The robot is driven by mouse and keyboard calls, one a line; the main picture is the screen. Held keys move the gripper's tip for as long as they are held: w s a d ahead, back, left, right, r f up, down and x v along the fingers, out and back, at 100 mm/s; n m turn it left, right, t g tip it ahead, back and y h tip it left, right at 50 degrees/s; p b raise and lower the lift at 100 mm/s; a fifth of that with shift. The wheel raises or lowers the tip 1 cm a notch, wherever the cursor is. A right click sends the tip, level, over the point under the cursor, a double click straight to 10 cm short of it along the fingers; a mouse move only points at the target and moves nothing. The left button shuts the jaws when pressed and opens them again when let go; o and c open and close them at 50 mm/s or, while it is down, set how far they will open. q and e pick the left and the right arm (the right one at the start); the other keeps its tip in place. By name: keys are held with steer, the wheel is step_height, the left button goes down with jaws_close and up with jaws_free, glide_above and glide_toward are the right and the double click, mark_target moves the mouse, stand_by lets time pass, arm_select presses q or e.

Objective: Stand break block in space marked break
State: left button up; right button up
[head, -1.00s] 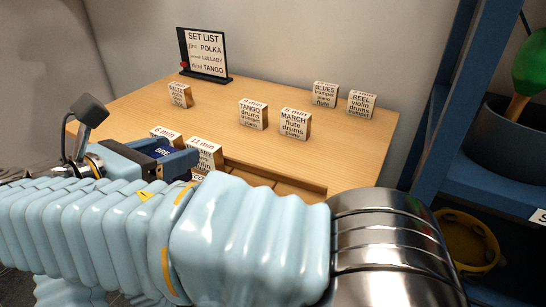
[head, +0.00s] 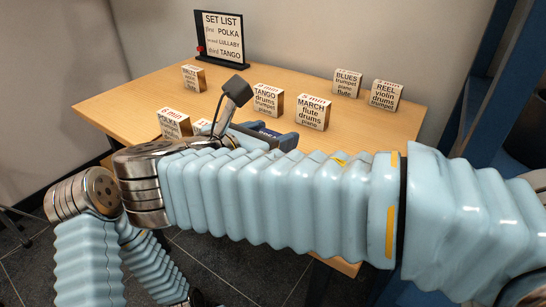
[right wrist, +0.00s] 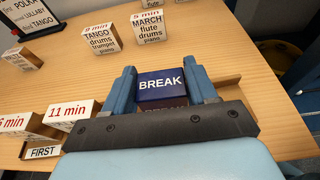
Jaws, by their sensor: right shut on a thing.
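My right gripper (right wrist: 165,88) is shut on the dark blue break block (right wrist: 160,84), whose white BREAK lettering faces up in the right wrist view. The block is held between the two blue fingers, over the front part of the table. In the head view the right gripper (head: 270,136) shows beyond my forearm, and only a bit of the blue block is visible. A wooden recessed strip (right wrist: 229,88) lies beside and partly under the gripper. One label there reads FIRST (right wrist: 43,152). The space marked break is hidden. My left gripper is not in view.
An 11 min block (right wrist: 73,113) and a 6 min block (head: 174,123) stand left of the gripper. TANGO (head: 267,100), MARCH (head: 312,113), BLUES (head: 346,84), REEL (head: 385,96) and WALTZ (head: 193,78) blocks stand farther back. A set list stand (head: 221,42) is at the back.

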steer(key=shift+w+d+f+b, duration=0.15)
steer(key=shift+f+b, duration=0.1)
steer(key=shift+f, duration=0.7)
steer(key=shift+d+f+b, duration=0.15)
steer(key=shift+f+b, duration=0.05)
steer(key=shift+f, duration=0.75)
steer(key=shift+f, duration=0.1)
steer(key=o, duration=1)
steer(key=shift+o, duration=0.2)
steer(key=p+v, duration=0.1)
steer(key=v, duration=1.1)
